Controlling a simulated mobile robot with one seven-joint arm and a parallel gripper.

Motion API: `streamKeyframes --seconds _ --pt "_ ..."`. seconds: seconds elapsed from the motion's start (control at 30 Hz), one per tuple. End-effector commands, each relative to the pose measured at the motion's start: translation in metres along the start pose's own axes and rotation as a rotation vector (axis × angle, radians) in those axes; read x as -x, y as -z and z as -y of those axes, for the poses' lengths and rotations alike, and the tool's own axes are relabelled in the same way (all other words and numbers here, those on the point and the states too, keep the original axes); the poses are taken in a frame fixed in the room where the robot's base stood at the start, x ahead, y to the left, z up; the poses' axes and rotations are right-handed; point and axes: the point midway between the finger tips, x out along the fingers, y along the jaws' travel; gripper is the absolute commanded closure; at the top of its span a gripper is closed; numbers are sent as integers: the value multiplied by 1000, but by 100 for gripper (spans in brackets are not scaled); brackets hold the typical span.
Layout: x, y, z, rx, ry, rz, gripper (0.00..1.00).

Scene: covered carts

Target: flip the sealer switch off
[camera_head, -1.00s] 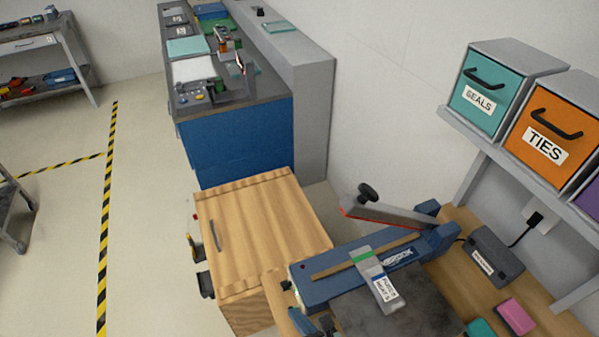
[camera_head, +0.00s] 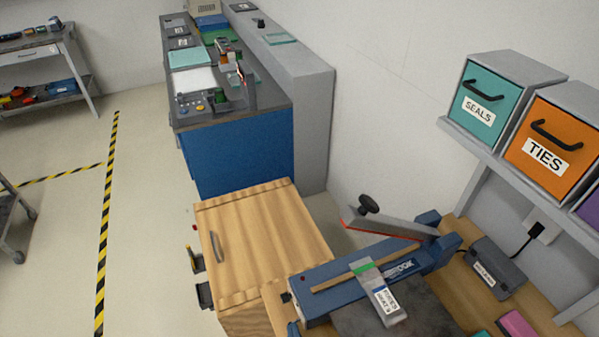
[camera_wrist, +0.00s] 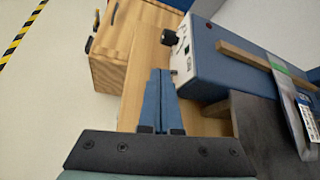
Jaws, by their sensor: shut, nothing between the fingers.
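The blue sealer (camera_head: 335,289) sits on the wooden bench at lower right in the head view, its lever arm (camera_head: 395,222) raised. In the wrist view the sealer (camera_wrist: 222,62) is at upper right. Its pale end panel (camera_wrist: 183,58) faces left and carries a black knob (camera_wrist: 168,37) and small dark marks or controls below it. I cannot tell the switch or its position clearly. My gripper (camera_wrist: 160,73) is shut and empty, its blue fingers over the wooden bench, just left of and below the panel, with a small gap in the picture.
A pouch (camera_head: 380,293) lies across the sealer. A wooden cabinet (camera_head: 265,240) stands beside the bench. A grey box (camera_head: 493,267) with a cord is behind the sealer. Teal (camera_head: 490,97) and orange (camera_head: 550,145) bins sit on a shelf. Open floor lies left.

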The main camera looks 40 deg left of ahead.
Motion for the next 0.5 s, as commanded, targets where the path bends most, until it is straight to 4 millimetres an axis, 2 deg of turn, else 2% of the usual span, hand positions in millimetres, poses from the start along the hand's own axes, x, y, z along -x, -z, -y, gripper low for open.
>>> streamKeyframes --seconds 0.5 --pt "9 -14 5 -3 -2 0 100"
